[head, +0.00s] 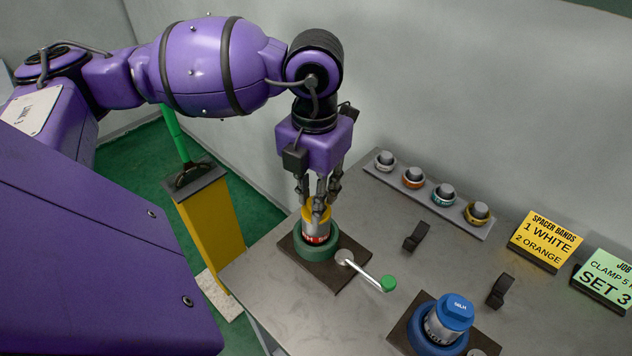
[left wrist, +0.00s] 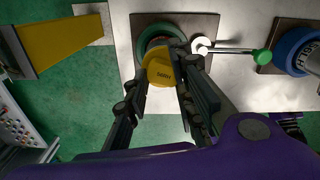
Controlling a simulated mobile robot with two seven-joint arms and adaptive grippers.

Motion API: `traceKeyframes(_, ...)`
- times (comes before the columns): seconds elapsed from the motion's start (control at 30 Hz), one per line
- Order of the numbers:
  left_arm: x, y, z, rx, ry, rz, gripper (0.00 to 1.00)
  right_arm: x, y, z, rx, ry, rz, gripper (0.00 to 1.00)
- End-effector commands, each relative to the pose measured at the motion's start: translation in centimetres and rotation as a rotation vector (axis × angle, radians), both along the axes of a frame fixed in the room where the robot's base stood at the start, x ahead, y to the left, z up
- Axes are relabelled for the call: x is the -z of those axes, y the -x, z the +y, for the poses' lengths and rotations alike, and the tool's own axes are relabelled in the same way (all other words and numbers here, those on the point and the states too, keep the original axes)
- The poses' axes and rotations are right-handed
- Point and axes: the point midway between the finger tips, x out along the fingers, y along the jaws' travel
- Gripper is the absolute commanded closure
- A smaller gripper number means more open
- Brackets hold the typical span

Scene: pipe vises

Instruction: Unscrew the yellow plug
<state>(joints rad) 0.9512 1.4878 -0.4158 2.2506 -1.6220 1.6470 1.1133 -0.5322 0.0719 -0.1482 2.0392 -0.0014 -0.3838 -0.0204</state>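The yellow plug (head: 309,214) sits on top of an upright pipe with a red and white band (head: 315,239), which stands in a round green vise (head: 311,253) on a dark plate. My left gripper (head: 318,206) points down over it, with its fingers around the plug. In the left wrist view the plug (left wrist: 160,67) lies between the two fingers (left wrist: 160,70), which appear to touch its sides. Its lower edge and the thread are hidden. My right gripper is in neither view.
A crank handle with a green knob (head: 388,283) reaches right from the green vise. A blue vise (head: 423,337) holds a pipe with a blue plug (head: 455,311). A rack of ringed pegs (head: 430,200) and sign cards (head: 545,240) stand along the wall.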

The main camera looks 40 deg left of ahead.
Motion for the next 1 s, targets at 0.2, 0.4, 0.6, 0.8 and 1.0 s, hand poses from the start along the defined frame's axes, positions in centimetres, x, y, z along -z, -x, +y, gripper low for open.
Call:
traceKeyframes(0.2, 0.1, 0.0, -0.4, -0.008, 0.012, 0.0, 1.0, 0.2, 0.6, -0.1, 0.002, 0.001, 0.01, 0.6)
traceKeyframes(0.4, 0.0, 0.2, -0.5, -0.24, 0.016, 0.0, 1.0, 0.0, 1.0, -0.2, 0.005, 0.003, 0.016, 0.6)
traceKeyframes(0.6, 0.1, 0.3, -0.7, -0.409, 0.018, 0.002, 1.0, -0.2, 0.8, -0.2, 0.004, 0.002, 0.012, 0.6)
traceKeyframes(0.8, 0.1, 0.3, -0.7, -0.415, 0.02, 0.002, 1.0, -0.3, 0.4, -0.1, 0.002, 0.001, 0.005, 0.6)
traceKeyframes(1.0, 0.0, 0.3, -0.9, -0.514, 0.022, 0.001, 1.0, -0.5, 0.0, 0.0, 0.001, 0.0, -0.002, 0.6)
